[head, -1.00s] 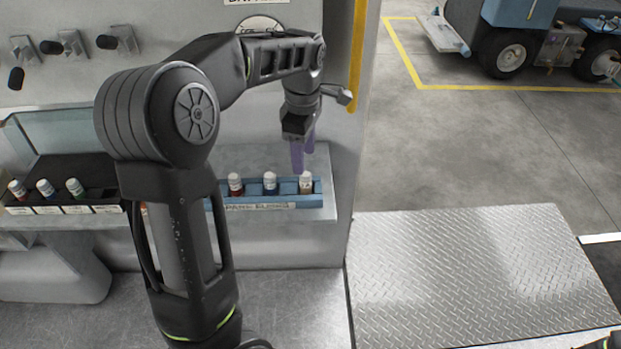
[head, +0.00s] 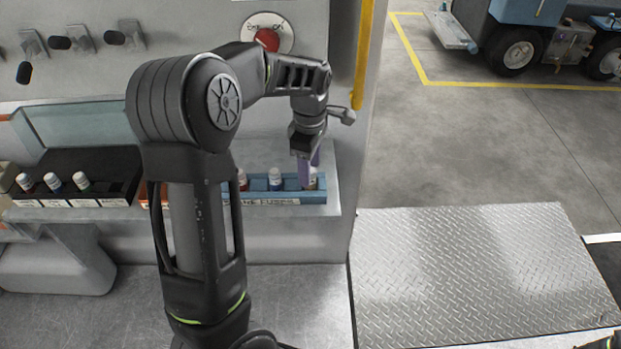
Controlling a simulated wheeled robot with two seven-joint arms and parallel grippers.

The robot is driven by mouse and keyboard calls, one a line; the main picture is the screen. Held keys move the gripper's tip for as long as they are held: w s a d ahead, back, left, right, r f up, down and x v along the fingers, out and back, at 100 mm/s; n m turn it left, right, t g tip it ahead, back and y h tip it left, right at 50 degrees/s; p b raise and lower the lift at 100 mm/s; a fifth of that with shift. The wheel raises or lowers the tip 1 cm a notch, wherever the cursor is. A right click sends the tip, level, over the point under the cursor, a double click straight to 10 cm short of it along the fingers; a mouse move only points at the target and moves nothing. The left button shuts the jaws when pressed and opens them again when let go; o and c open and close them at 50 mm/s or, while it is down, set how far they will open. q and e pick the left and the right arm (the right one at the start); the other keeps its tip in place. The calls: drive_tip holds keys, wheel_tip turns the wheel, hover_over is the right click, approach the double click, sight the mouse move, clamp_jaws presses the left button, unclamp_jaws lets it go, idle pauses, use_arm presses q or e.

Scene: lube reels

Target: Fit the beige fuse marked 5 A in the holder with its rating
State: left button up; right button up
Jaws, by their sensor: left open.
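The beige fuse (head: 314,184) with a pale cap stands upright at the right end of the blue spare-fuse tray (head: 285,197); its 5 A marking is too small to read. My left gripper (head: 309,172) is open, its purple fingers pointing down around or just in front of this fuse, partly hiding it. I cannot tell whether they touch it. The black fuse holder block (head: 105,172) at the left has several labelled positions along its front, and fuses stand in some of them. My right gripper is not in view.
A blue fuse (head: 275,179) and a red fuse (head: 242,180) stand in the tray left of the beige one. A red rotary switch (head: 267,40) and several levers are on the panel behind. A yellow pole (head: 363,55) rises right of the shelf.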

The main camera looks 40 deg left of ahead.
use_arm(q)
wheel_tip(320, 180, down, 2)
drive_tip(key=shift+f, duration=0.1)
drive_tip(key=shift+c, duration=0.5)
clamp_jaws()
idle(0.5)
